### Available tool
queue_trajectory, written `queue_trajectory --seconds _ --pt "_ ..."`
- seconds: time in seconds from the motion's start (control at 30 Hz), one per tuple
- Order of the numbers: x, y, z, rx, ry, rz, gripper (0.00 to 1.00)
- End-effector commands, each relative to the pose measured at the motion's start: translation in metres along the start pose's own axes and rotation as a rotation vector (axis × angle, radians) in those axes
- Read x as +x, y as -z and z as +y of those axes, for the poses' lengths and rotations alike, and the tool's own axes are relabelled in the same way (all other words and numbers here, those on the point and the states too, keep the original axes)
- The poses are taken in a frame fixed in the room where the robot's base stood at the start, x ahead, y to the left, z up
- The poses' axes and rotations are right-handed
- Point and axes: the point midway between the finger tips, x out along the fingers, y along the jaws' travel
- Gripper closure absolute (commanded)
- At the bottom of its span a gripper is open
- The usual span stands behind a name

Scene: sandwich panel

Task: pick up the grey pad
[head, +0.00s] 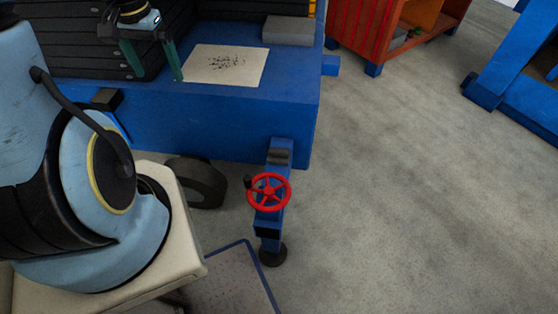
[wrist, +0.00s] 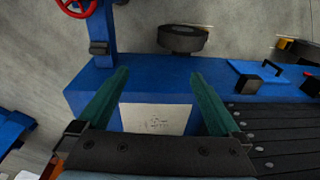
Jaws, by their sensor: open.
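The grey pad (head: 288,30) is a flat grey block lying on the blue bench (head: 225,120), near its right end and toward the back. I cannot make it out in the wrist view. My gripper (head: 157,77) has two green fingers spread apart with nothing between them. It hangs over the bench to the left of the pad, apart from it. In the wrist view, the open fingers (wrist: 160,73) frame the blue bench and a pale speckled sheet (wrist: 155,118). This sheet (head: 225,64) lies between my gripper and the pad in the head view.
Black slatted stacks (head: 70,45) stand at the left on the bench. A red handwheel (head: 268,192) on a blue post is in front. An orange-red cabinet (head: 385,30) stands behind right, and a blue frame (head: 510,75) at far right. Open floor lies between.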

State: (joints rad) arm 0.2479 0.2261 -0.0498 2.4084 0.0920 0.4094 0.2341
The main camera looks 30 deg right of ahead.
Motion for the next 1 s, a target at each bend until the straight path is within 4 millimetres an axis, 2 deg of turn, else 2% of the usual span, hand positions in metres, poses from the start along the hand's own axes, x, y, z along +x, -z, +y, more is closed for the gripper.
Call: queue_trajectory --seconds 0.03,0.17,0.23,0.3,0.43,0.5,0.63,0.73,1.0 --pt "0.044 0.018 0.019 0.152 -0.009 -0.015 0.00" --pt "0.114 0.061 0.069 0.547 -0.027 -0.031 0.00" --pt "0.154 0.079 0.102 0.756 -0.041 -0.036 0.00" --pt "0.193 0.093 0.135 0.956 -0.056 -0.039 0.00" --pt "0.254 0.106 0.193 1.265 -0.083 -0.036 0.00" --pt "0.278 0.108 0.216 1.385 -0.095 -0.033 0.00" --pt "0.301 0.110 0.242 1.518 -0.108 -0.027 0.00" --pt "0.311 0.109 0.249 1.554 -0.112 -0.027 0.00" --pt "0.349 0.105 0.251 1.553 -0.112 -0.028 0.00"
